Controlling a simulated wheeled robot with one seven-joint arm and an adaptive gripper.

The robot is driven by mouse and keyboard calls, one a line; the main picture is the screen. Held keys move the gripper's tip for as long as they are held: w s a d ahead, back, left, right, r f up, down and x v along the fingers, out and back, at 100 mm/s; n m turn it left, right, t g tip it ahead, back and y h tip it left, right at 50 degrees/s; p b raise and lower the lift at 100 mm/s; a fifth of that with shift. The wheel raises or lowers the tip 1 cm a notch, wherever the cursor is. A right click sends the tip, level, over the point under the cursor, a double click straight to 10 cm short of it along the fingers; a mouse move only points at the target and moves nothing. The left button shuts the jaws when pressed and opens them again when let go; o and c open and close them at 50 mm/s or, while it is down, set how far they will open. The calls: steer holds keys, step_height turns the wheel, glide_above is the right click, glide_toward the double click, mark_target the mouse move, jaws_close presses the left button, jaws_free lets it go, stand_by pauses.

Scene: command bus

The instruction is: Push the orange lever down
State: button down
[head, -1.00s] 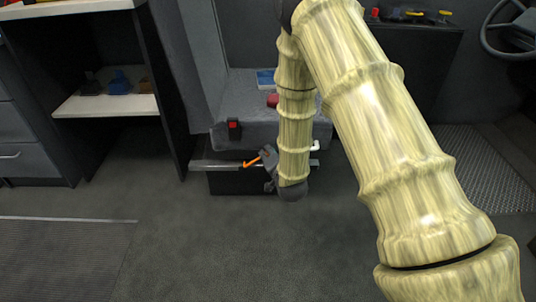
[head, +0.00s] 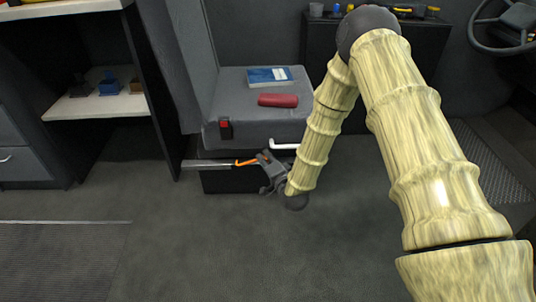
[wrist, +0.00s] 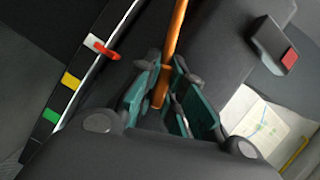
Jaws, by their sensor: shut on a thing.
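The orange lever (head: 246,162) sticks out beside the seat base, below the cushion, and looks nearly level in the head view. My gripper (head: 262,158) is at its right end. In the wrist view the lever (wrist: 176,30) is an orange rod running down between the teal-padded fingers of my gripper (wrist: 163,85), which are closed around its end. A red pointer (wrist: 104,48) lies by the white mark of a strip that also has yellow and green marks. The exact contact of the pads is partly hidden.
The grey seat (head: 225,83) carries a red roll (head: 278,100) and a blue book (head: 262,75). A red-button buckle (head: 225,128) is at the seat's front. A shelf unit (head: 90,105) stands left. The floor in front is clear.

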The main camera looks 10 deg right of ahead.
steer(key=shift+s+d+f+m+t+y+b, duration=0.1)
steer(key=shift+f+m+t, duration=0.15)
steer(key=shift+f+m, duration=0.4)
steer(key=shift+w+d+f+m+t+y+b, duration=0.1)
steer(key=shift+d+f+m+t, duration=0.1)
steer(key=shift+f+m, duration=0.45)
steer(key=shift+s+d+f+m+t+y+b, duration=0.1)
steer(key=shift+f+m+t, duration=0.15)
steer(key=shift+f+m, duration=0.4)
steer(key=shift+f, duration=0.2)
steer(key=c, duration=1.5)
jaws_free()
steer(key=shift+a, duration=0.1)
steer(key=s, duration=0.4)
steer(key=s+d, duration=0.1)
steer(key=s, duration=0.3)
steer(key=s+d, duration=0.1)
steer(key=s, duration=0.2)
steer(key=shift+s+d, duration=0.2)
steer(key=shift+s, duration=0.2)
